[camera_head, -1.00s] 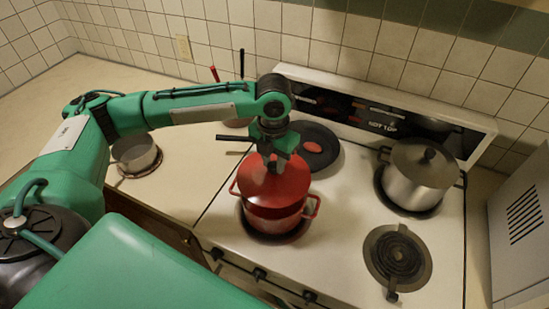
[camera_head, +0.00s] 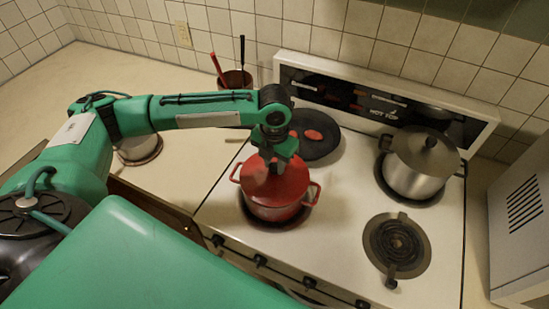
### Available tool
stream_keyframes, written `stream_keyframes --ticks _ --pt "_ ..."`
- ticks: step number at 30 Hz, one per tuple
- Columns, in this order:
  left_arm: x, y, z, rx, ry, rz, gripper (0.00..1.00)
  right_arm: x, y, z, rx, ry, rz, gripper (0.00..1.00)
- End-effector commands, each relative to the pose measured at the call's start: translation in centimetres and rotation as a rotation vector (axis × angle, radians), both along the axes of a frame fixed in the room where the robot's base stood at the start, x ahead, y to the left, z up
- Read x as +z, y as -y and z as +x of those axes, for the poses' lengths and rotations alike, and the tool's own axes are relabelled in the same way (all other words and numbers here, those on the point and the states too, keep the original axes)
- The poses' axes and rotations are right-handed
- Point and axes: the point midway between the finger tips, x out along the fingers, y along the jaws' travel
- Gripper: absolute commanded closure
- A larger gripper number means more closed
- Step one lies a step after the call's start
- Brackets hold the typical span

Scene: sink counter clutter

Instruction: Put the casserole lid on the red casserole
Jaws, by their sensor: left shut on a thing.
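The red casserole (camera_head: 275,208) stands on the front left burner of the stove, a handle on each side. The red casserole lid (camera_head: 288,183) is on top of the casserole opening, close to level; I cannot tell whether it is fully seated. My left gripper (camera_head: 273,167) points down over the lid and is shut on its knob, which the fingers hide. My right gripper is not in view.
A black pan (camera_head: 322,150) with red pieces in it sits behind the casserole. A steel pot with a dark lid (camera_head: 424,152) stands at the back right. A small pot (camera_head: 140,148) is partly behind my left arm.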

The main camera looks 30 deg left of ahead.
Motion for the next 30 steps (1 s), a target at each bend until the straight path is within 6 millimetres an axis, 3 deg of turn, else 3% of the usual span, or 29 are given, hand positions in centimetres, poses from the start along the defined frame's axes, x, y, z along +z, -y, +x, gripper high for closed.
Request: stream_keyframes --ticks 30 --pt "-0.73 0.04 -0.10 -0.001 -0.001 0.000 1.00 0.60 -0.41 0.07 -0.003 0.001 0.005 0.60"
